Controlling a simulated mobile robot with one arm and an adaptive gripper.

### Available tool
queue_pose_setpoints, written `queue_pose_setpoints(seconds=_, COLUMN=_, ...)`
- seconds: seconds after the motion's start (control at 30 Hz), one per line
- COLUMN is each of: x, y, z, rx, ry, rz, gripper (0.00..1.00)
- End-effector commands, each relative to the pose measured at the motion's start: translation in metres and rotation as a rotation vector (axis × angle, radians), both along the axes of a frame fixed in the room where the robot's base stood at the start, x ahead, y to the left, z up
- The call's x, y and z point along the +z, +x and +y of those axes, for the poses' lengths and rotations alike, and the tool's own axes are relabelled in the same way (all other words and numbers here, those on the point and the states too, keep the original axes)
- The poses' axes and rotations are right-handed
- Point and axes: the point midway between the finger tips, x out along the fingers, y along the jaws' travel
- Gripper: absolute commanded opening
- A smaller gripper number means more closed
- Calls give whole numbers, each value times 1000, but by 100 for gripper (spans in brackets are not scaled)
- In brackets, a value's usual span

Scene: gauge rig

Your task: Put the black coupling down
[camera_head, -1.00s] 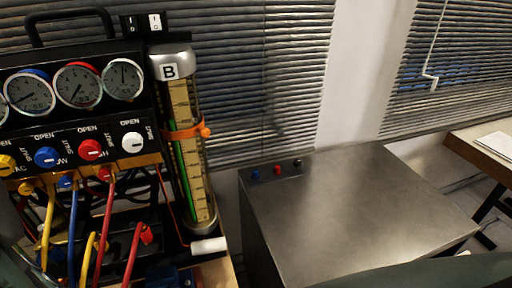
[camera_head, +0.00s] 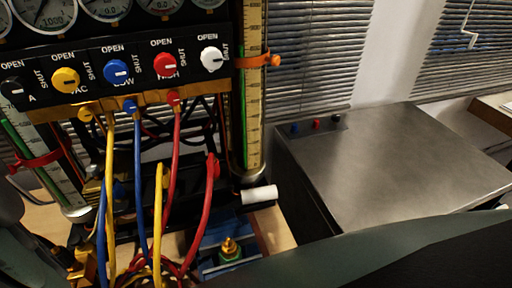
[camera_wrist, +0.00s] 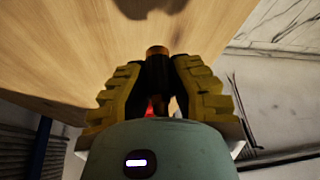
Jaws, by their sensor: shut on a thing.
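In the wrist view my gripper (camera_wrist: 160,85) has its yellow ridged fingers closed on the black coupling (camera_wrist: 158,72). The coupling has a black body and a brass-coloured end pointing away from the wrist. The fingers and wrist hide part of it. A small red patch shows between the fingers, too small to identify. In the head view the gripper and the coupling cannot be made out.
A wooden surface (camera_wrist: 70,45) fills the upper left of the wrist view. The gauge rig (camera_head: 130,90) has coloured knobs and hanging yellow, blue and red hoses. A metal cabinet (camera_head: 410,160) has a mostly clear top, with small blue, red and black fittings at its rear edge.

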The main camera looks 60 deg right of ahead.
Motion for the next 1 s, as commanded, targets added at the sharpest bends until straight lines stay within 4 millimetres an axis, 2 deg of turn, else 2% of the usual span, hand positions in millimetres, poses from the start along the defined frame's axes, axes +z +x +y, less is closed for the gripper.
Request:
queue_pose_setpoints(seconds=0.2, x=-24, y=1, z=-1, rx=-3, ry=1, rz=1, gripper=0)
queue_pose_setpoints(seconds=0.53, x=-36, y=1, z=0, rx=-1, ry=2, rz=-1, gripper=0)
queue_pose_setpoints(seconds=0.9, x=-66, y=0, z=-1, rx=-2, ry=1, rz=3, gripper=0)
queue_pose_setpoints(seconds=1.0, x=-68, y=1, z=-1, rx=-3, ry=2, rz=-1, gripper=0)
